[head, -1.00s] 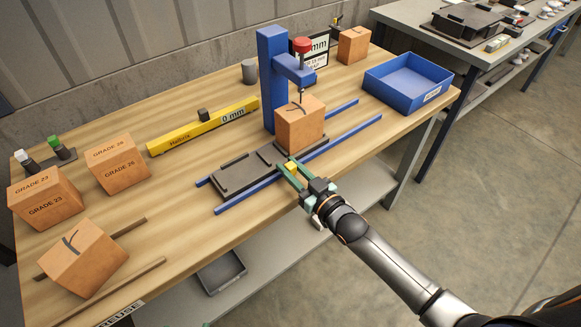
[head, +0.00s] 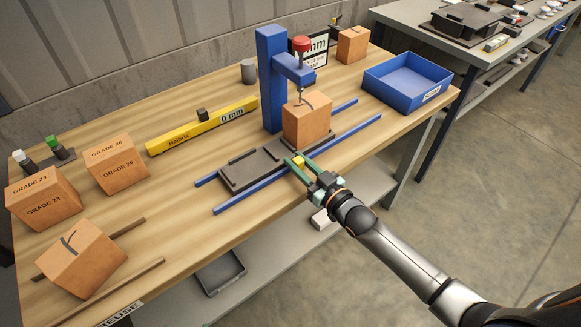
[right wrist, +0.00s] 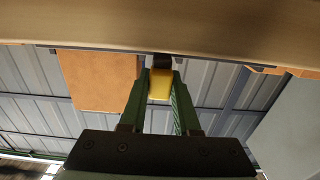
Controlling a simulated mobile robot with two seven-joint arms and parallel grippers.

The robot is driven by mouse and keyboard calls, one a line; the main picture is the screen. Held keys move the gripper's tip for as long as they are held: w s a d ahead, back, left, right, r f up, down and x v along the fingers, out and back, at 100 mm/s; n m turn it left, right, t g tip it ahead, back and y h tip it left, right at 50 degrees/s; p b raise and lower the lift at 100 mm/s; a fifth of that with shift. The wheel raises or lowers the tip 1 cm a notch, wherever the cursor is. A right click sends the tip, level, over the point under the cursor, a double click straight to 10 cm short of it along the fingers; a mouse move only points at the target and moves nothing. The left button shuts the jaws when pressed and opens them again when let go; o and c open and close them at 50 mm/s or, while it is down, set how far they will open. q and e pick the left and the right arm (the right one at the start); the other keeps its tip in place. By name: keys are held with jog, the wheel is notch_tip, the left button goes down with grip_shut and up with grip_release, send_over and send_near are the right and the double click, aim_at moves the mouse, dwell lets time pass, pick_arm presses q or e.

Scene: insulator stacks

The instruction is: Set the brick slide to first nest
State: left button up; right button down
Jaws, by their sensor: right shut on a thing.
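The brick slide (head: 250,171) is a dark grey plate with low raised ribs, lying across two blue rails (head: 300,170). An orange brick (head: 306,122) with a dark curved mark on top stands at its right end. It is below the red-topped probe (head: 302,43) of a blue gauge post (head: 271,85); whether the tip touches it I cannot tell. My right gripper (head: 298,162) is shut on the slide's yellow handle (right wrist: 160,84) at the front edge. The brick (right wrist: 97,80) also shows in the right wrist view, left of the fingers. My left gripper is not in view.
A yellow level (head: 200,127) lies left of the post. Grade-marked bricks (head: 42,199) and a marked brick on wooden strips (head: 80,253) are at the left. A blue tray (head: 407,82) is at the back right. The table front is mostly clear.

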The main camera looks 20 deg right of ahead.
jog(key=w+d+b, duration=0.1)
jog(key=d, duration=0.2)
jog(key=w+d+b, duration=0.1)
jog(key=d, duration=0.2)
jog(key=w+d, duration=0.1)
jog(key=d, duration=0.2)
jog(key=shift+w+d+f+b, duration=0.1)
jog(key=shift+w+d+b, duration=0.15)
jog(key=shift+d+b, duration=0.15)
jog(key=d, duration=0.1)
jog(key=w+d+b, duration=0.1)
jog(key=d, duration=0.1)
jog(key=d+b, duration=0.1)
jog(key=shift+w+d, duration=0.2)
jog(key=shift+w, duration=0.15)
jog(key=shift+w+d, duration=0.1)
jog(key=shift+d, duration=0.25)
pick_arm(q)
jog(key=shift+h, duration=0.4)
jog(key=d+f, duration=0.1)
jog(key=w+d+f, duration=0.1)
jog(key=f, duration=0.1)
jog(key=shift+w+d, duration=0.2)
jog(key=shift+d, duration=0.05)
pick_arm(e)
jog(key=shift+d+r, duration=0.15)
jog(key=shift+r, duration=0.05)
